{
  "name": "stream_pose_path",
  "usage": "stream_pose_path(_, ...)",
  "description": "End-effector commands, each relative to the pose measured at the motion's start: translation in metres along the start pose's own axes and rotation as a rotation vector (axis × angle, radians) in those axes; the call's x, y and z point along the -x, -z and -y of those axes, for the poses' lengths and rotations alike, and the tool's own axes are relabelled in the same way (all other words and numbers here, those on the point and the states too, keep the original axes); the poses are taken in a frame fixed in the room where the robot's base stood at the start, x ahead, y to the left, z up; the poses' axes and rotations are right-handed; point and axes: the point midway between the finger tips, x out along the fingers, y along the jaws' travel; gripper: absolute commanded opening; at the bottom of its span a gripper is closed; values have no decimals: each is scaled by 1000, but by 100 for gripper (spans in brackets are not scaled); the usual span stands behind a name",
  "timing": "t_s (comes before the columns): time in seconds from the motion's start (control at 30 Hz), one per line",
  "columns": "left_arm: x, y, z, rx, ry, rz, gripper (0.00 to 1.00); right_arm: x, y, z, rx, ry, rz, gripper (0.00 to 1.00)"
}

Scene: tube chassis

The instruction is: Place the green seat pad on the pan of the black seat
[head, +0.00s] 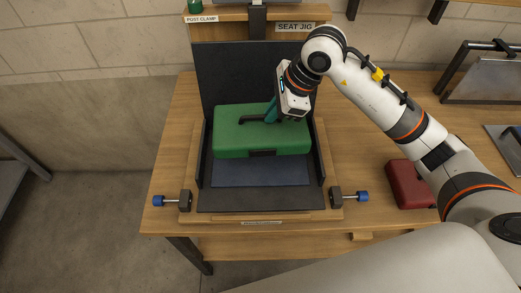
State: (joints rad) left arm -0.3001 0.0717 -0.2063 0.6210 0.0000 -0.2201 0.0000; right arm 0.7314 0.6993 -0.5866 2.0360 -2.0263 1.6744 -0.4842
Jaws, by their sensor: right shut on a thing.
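The green seat pad (236,139) shows in the head view inside the black seat (223,70), between its low side walls and in front of its upright back. A bare strip of the dark pan (262,174) shows in front of the pad. My right gripper (270,113) comes down from above and is shut on the pad's dark top handle. Whether the pad's underside touches the pan cannot be told from this view. My left gripper is not in view.
The seat stands in a wooden jig on a wooden table (180,120). Blue-tipped clamp screws (158,201) (362,197) flank its front. A red block (407,185) lies to the right, near my right arm. A sign board stands behind.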

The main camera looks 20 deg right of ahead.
Motion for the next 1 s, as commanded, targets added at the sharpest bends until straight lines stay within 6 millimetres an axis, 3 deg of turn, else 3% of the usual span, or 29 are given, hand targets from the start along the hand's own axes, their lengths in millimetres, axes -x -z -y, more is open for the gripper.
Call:
stream_pose_path(0.07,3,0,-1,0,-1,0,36,-3,-2,-1,-36,-11,7,0)
stream_pose_path(0.33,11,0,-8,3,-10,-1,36,-46,-20,9,-48,-14,11,0)
stream_pose_path(0.73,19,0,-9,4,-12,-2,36,-84,-36,17,-47,-13,10,0)
stream_pose_path(1.0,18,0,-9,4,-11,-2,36,-90,-38,17,-43,-18,9,0)
